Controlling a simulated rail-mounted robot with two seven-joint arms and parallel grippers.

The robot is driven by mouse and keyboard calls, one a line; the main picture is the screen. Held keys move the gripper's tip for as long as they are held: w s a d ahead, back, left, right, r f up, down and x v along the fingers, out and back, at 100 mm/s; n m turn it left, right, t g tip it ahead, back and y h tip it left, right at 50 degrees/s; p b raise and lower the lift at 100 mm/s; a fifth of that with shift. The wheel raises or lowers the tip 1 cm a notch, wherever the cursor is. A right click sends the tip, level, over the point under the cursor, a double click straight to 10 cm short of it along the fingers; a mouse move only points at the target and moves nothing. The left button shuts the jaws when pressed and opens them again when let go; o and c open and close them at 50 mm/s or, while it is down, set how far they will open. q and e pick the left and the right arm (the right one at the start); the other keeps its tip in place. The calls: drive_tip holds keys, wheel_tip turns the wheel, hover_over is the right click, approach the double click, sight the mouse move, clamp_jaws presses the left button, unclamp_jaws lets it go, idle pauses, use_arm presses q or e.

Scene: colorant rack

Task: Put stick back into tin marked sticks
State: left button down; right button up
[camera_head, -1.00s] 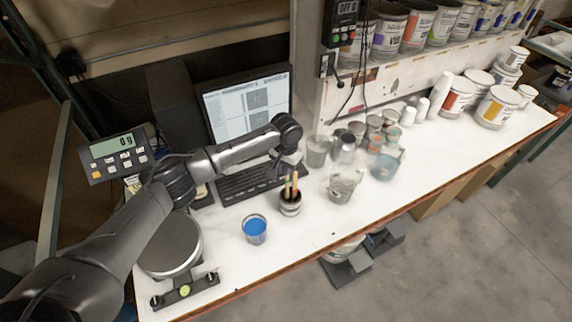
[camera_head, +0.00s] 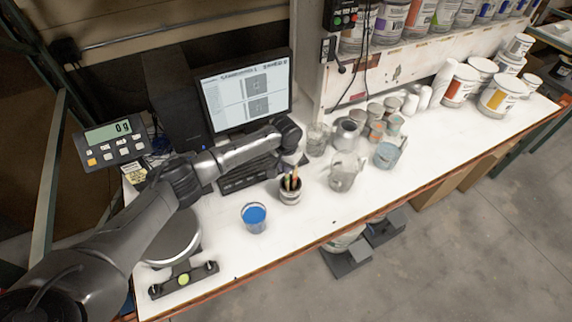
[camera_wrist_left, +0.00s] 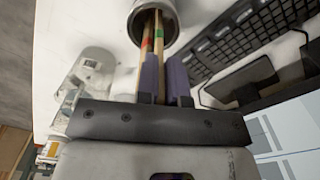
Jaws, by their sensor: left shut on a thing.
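The tin (camera_head: 290,195) is a small grey can standing on the white bench, with several sticks (camera_head: 291,182) upright in its mouth. In the left wrist view the tin's open rim (camera_wrist_left: 137,22) is at the top. The tin's label is not readable. My right gripper is not in view.
A blue-filled cup (camera_head: 254,217) stands front left of the tin, and a clear jug (camera_head: 344,172) to its right. The keyboard (camera_head: 250,173) lies behind, below the monitor (camera_head: 247,98). Several cans stand farther right. The scale (camera_head: 172,238) is at left.

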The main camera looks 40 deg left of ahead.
use_arm(q)
drive_tip(key=c, duration=1.2)
unclamp_jaws()
drive_tip(key=shift+o, duration=0.2)
drive_tip(key=shift+r, duration=0.1)
wheel_tip(320, 180, up, 14)
drive_tip(key=b, duration=0.1)
drive_tip(key=shift+f+b, duration=0.2)
drive_tip(key=shift+b, duration=0.2)
